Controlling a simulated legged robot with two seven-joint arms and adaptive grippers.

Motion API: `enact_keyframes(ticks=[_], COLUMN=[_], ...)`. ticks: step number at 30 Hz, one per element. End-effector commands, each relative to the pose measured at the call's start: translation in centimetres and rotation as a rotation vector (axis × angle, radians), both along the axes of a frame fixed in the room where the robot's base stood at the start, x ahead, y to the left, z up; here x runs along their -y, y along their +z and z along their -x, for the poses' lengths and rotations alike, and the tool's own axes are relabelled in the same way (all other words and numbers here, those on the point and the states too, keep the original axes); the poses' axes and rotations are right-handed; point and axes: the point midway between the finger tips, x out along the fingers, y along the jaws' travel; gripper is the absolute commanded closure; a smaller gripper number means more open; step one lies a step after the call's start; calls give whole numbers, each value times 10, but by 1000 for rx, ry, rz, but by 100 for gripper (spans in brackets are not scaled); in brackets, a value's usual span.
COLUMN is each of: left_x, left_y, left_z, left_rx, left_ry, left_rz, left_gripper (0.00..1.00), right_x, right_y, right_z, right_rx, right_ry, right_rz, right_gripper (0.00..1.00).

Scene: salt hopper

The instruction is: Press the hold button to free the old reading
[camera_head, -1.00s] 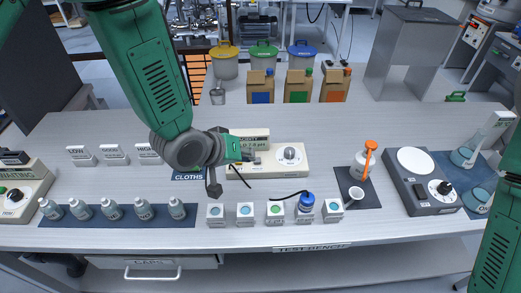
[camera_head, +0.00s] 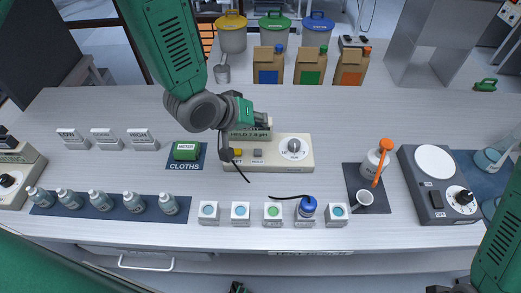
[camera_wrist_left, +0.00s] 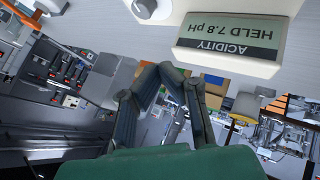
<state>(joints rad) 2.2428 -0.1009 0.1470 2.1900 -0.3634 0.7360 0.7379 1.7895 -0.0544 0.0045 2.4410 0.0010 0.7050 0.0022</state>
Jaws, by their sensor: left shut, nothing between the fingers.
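The cream acidity meter (camera_head: 270,167) stands on the bench. Its raised display reads "HELD 7.8 pH" and also shows upside down in the left wrist view (camera_wrist_left: 235,35). On its front face are a yellow button (camera_head: 237,152), a grey button (camera_head: 257,153) and a round dial (camera_head: 294,147). My left gripper (camera_head: 263,119) is shut and empty at the top of the display housing, behind the buttons. Its fingers (camera_wrist_left: 165,70) point away over the bench; contact with the housing cannot be told.
A green cloth (camera_head: 186,150) lies left of the meter. Bottles (camera_head: 132,202) line the left front. Cartons (camera_head: 310,65) stand behind.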

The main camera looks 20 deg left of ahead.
Motion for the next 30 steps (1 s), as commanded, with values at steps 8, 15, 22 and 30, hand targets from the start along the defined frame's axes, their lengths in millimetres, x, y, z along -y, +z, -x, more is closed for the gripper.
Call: enact_keyframes(ticks=[8, 15, 22, 30], left_x=[-4, -2, 0, -2], left_y=[-33, -69, -83, -83], left_z=[2, 1, 1, 1], left_rx=[-1, -2, 0, 0], left_ry=[0, 2, 2, 2], left_rz=[3, 2, 0, 1], left_gripper=[100, 100, 100, 100], right_x=[0, 0, 0, 0], right_y=[-16, -46, -55, -54], right_z=[0, 0, 0, 0], right_rx=[0, 0, 0, 0], right_ry=[0, 1, 0, 0], right_rz=[0, 0, 0, 0], right_gripper=[60, 60, 60, 60])
